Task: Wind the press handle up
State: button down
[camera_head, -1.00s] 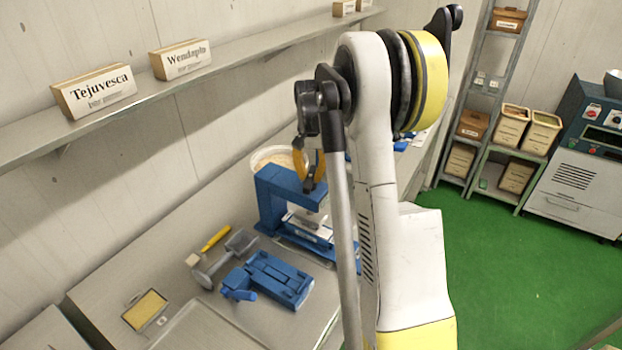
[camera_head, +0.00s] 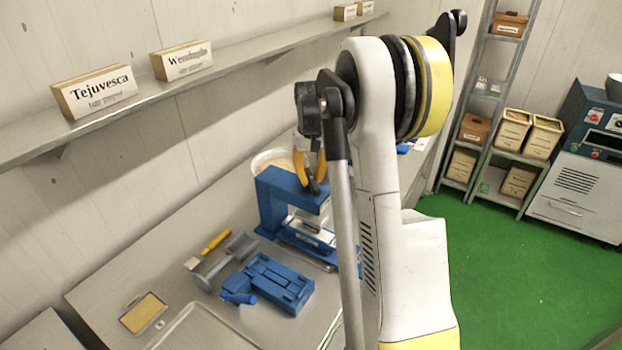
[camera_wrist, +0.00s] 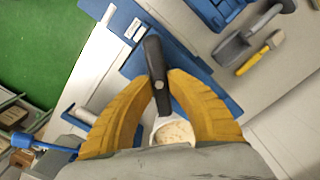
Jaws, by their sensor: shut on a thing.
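The blue press (camera_head: 272,202) stands on the workbench against the wall, with a pale metal part under its top arm. Its black handle (camera_wrist: 155,62) shows in the wrist view as a bar with a round pin. My gripper (camera_wrist: 160,84) has its yellow fingers closed on both sides of this handle, near the pin. In the head view my gripper (camera_head: 311,180) is just above the press top, partly hidden by my arm. The press body (camera_wrist: 178,50) lies below the handle in the wrist view.
A white tub (camera_head: 270,158) of pale stuff stands behind the press. A blue tool (camera_head: 268,283), a grey metal tool (camera_head: 222,264), a yellow-handled scraper (camera_head: 214,242) and a small yellow-filled tray (camera_head: 142,313) lie at the front left. A shelf (camera_head: 235,58) runs above the bench.

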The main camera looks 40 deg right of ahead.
aim_at(310, 177)
dwell(0.3)
jog(key=c, duration=1.3)
grip_release()
jog(key=shift+r, duration=0.1)
notch_tip(310, 177, up, 12)
jog(key=shift+a, duration=0.1)
